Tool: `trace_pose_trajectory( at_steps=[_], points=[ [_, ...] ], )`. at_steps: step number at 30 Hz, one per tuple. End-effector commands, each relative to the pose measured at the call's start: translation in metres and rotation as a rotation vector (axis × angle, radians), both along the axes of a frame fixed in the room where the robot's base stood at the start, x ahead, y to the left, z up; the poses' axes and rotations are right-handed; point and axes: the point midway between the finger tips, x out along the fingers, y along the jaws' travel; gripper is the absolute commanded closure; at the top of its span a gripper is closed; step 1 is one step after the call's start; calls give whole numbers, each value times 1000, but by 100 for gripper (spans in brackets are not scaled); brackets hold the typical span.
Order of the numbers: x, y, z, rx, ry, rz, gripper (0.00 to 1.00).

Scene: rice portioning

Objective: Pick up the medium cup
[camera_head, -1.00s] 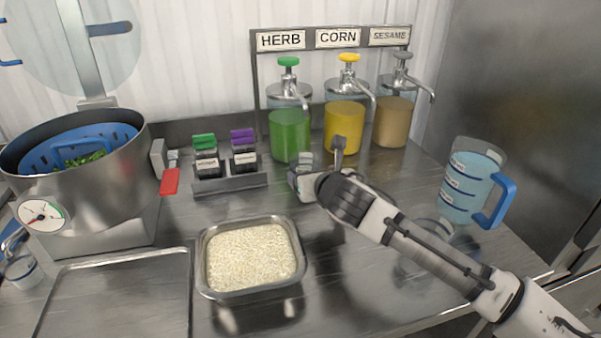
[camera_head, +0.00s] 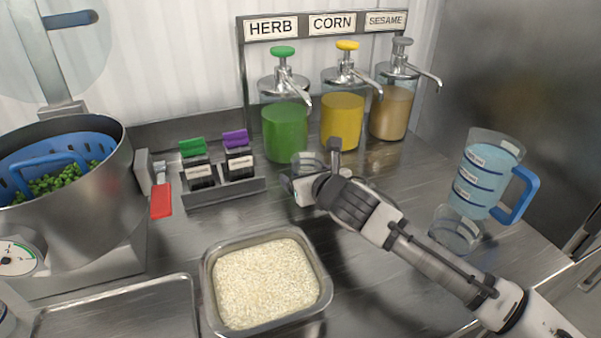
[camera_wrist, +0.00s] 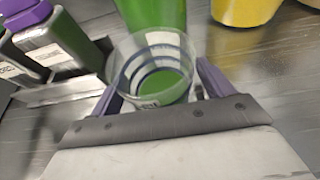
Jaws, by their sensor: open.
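A clear cup with blue bands (camera_wrist: 157,62) stands between the two purple fingers of my gripper (camera_wrist: 160,85) in the wrist view. Green shows through its wall. The fingers are open on either side of it; I cannot tell whether they touch it. In the head view my gripper (camera_head: 302,186) is low over the counter in front of the herb dispenser, and the cup's rim (camera_head: 308,160) shows just behind it. The gripper's body hides most of the cup there. Another clear cup (camera_head: 455,236) stands on the right beside my arm; which cup is the medium one is not readable.
Herb (camera_head: 285,132), corn (camera_head: 342,122) and sesame (camera_head: 390,112) dispensers stand behind my gripper. A rack with green- and purple-topped containers (camera_head: 222,190) is to the left. A rice pan (camera_head: 205,262) is in front, a blue-handled measuring jug (camera_head: 487,178) at right, a large pot (camera_head: 85,215) at far left.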

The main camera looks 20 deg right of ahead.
Motion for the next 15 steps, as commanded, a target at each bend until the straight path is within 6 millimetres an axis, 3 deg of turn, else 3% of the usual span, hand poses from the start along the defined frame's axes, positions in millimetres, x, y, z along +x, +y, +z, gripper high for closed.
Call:
trace_pose_trajectory(
  at_steps=[6, 15],
  points=[
    [0, 0, 0, 0, 0, 1, 21],
    [0, 0, 0, 0, 0, 1, 60]
  ],
)
